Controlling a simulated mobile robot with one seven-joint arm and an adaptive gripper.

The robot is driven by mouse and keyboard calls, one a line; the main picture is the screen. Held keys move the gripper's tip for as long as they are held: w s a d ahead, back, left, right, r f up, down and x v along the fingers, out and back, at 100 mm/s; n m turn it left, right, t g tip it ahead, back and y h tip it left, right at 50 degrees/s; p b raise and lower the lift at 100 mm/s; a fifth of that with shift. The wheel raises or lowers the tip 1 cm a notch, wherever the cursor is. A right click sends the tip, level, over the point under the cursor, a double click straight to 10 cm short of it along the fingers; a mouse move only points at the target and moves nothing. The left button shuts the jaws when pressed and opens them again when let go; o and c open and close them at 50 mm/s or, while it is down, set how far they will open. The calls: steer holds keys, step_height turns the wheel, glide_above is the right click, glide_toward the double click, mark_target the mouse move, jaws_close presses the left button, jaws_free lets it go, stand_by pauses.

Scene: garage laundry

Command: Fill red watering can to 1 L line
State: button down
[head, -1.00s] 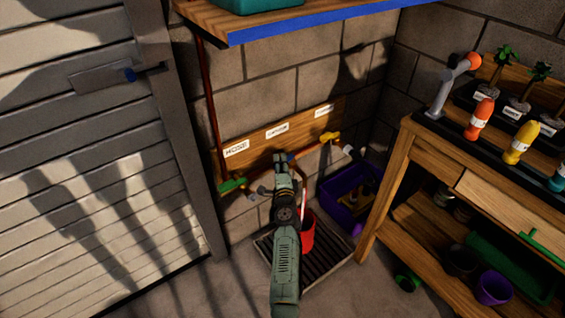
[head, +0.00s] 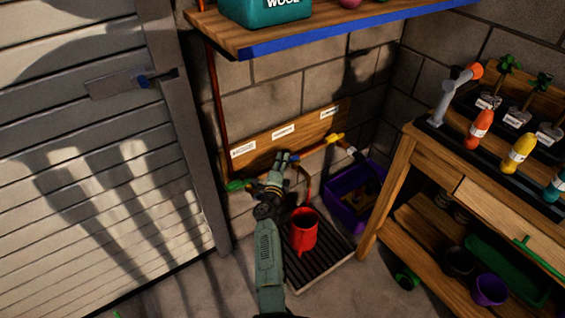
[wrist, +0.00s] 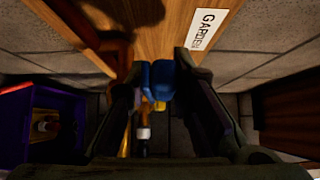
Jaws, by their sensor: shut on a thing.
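The red watering can (head: 303,230) stands on a dark slatted drain tray (head: 335,262), below the wall pipe and its taps. Its fill line and any water inside cannot be made out. My gripper (head: 284,158) is at the middle tap, above and left of the can. In the wrist view my gripper (wrist: 158,90) is shut on the blue tap handle (wrist: 160,75), which sits between its fingers. A bit of this blue handle (head: 295,157) shows in the head view. A copper spout (head: 308,182) hangs above the can.
A green tap (head: 238,185) is to the left and a yellow tap (head: 335,139) to the right. A labelled board (head: 262,143) runs above them. A purple crate (head: 345,212) stands right of the tray, near a wooden bench (head: 398,165). A blue-edged shelf (head: 330,34) overhangs.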

steer(key=c, duration=1.6)
jaws_free()
steer(key=shift+w+r, duration=0.15)
steer(key=shift+r, duration=0.35)
steer(key=shift+o, duration=0.3)
steer(key=shift+f, duration=0.1)
steer(key=shift+f, duration=0.1)
steer(key=shift+s+a+f, duration=0.1)
steer(key=shift+s+a, duration=0.05)
steer(key=shift+s, duration=0.45)
steer(key=s+a, duration=0.1)
steer(key=s, duration=0.9)
steer(key=shift+s+a, duration=0.4)
